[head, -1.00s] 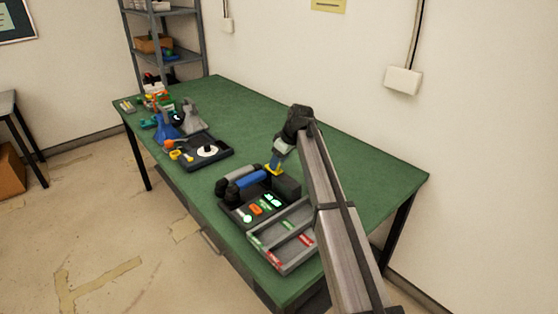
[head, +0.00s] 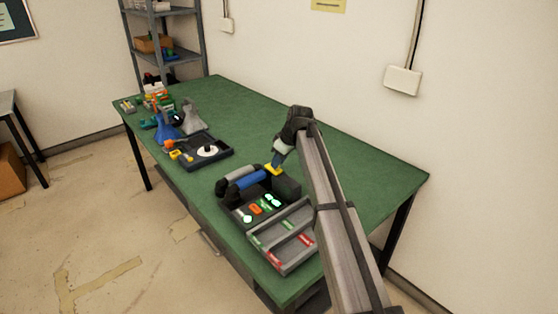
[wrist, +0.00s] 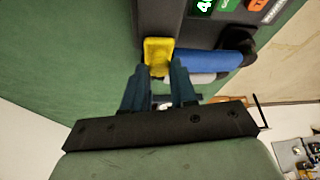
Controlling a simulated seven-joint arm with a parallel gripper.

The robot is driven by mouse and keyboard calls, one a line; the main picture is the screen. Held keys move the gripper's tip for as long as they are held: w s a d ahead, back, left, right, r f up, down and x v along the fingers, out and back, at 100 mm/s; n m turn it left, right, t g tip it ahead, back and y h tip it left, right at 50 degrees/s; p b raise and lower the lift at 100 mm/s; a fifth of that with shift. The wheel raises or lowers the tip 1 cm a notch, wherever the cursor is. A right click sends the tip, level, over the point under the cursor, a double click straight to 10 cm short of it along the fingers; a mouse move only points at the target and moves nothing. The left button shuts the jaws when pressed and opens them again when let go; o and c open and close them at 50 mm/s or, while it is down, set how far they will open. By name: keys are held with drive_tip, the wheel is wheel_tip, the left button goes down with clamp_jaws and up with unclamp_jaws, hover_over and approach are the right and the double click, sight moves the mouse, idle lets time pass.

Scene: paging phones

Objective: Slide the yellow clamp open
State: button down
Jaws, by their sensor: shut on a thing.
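The yellow clamp (head: 273,169) sits at the back end of a blue handset on a black phone unit. It also shows in the wrist view (wrist: 158,52) at the end of the blue handset (wrist: 216,63). My gripper (head: 278,162) reaches down to the clamp from above. In the wrist view my gripper (wrist: 160,70) has its two blue-grey fingers close together on the clamp's near edge, shut on it. The fingers hide part of the clamp. How far the clamp is slid cannot be told.
The black phone unit (head: 288,187) carries lit green and orange keys. A grey divided tray (head: 259,238) with red and green labels stands in front of it. The green table (head: 350,180) is clear behind.

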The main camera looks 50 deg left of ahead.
drive_tip(key=shift+d, duration=2.75)
drive_tip(key=c, duration=0.9)
unclamp_jaws()
drive_tip(key=v, duration=1.3)
drive_tip(key=shift+r, duration=0.4)
